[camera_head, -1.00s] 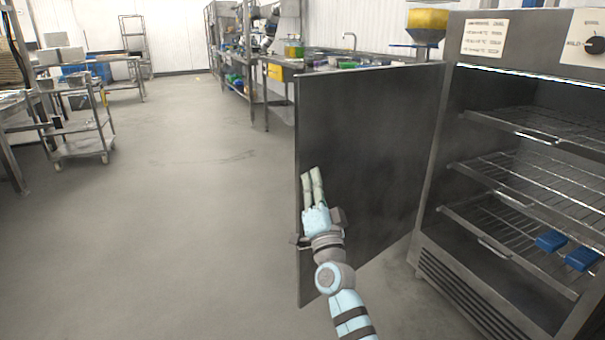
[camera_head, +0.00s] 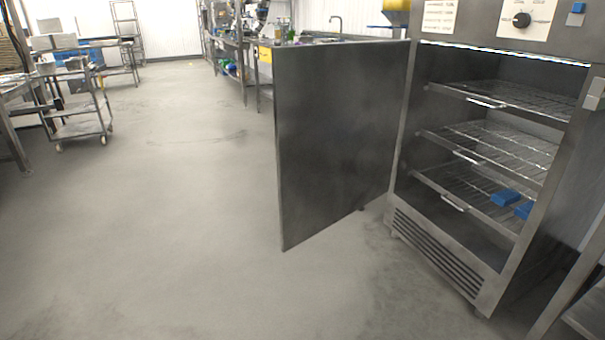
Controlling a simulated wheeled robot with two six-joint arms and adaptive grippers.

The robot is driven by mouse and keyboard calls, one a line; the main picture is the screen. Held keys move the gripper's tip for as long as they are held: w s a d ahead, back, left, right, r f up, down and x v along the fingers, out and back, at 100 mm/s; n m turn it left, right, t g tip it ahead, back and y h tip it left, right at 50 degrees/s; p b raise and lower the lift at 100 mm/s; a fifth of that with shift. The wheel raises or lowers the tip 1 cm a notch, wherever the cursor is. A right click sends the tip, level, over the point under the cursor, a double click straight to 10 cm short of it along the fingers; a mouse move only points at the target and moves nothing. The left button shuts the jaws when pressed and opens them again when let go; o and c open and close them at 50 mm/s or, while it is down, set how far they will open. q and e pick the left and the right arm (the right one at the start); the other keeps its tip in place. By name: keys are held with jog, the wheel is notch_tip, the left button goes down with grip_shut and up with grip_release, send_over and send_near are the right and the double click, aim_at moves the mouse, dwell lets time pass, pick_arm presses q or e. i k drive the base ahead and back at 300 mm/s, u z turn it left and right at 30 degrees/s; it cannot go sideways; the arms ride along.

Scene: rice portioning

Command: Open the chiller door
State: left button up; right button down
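The chiller (camera_head: 445,252) stands at the right with its front open. Its dark door (camera_head: 340,135) is swung wide out to the left, and its inner face shows. Inside are several wire shelves (camera_head: 490,147). Two blue items (camera_head: 504,197) lie on the lowest shelf. Neither of my grippers is in view, and nothing touches the visible part of the door.
A wheeled steel trolley (camera_head: 80,122) stands at the left. A steel counter (camera_head: 250,70) with small items runs along the back behind the door. The grey floor (camera_head: 170,220) left of the door is clear. A metal table edge (camera_head: 585,315) shows at the lower right.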

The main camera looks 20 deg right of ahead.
aim_at(338, 107)
jog(key=u, duration=0.75)
jog(key=i, duration=0.75)
